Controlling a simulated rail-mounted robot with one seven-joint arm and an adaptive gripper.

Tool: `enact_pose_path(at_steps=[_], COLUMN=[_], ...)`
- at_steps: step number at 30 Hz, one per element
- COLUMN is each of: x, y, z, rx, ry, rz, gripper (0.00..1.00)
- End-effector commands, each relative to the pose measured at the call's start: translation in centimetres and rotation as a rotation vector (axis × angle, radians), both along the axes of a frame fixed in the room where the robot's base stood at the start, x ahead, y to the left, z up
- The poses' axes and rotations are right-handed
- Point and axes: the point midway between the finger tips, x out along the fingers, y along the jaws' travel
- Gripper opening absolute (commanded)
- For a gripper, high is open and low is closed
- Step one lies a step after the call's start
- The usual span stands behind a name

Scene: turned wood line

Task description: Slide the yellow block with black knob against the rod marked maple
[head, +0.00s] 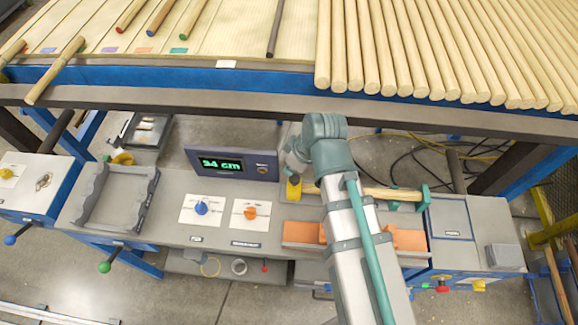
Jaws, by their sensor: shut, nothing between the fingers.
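A small yellow block (294,191) stands on the grey bench at the left end of a pale wooden rod (384,193). My gripper (293,174) is shut and empty, pointing down right at the top of the yellow block. I cannot tell whether it touches the block, or whether the block touches the rod's end.
Blue (202,208) and orange (250,213) knobs sit on white plates. Orange blocks (302,232) lie in front of the rod. A grey cradle (115,196) is at left. Many rods (440,50) fill the rack above.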

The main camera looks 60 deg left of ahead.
Motion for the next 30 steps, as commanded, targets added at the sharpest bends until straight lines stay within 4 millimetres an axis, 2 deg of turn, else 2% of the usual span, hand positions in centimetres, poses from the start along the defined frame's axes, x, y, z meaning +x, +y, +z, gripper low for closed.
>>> enact_pose_path(at_steps=[1, 6, 13, 18, 30], x=[0.1, 0.6, 1.3, 1.4, 1.5], y=[-0.2, -1.0, -1.9, -2.2, -2.2], z=[1.2, 3.9, 7.0, 7.8, 7.7], rx=[0.001, 0.002, 0.001, 0.002, 0.002], ry=[0.000, 0.000, 0.000, 0.000, 0.000], rz=[-0.001, -0.006, -0.011, -0.012, -0.012], gripper=[0.00, 0.00, 0.00, 0.00, 0.00])
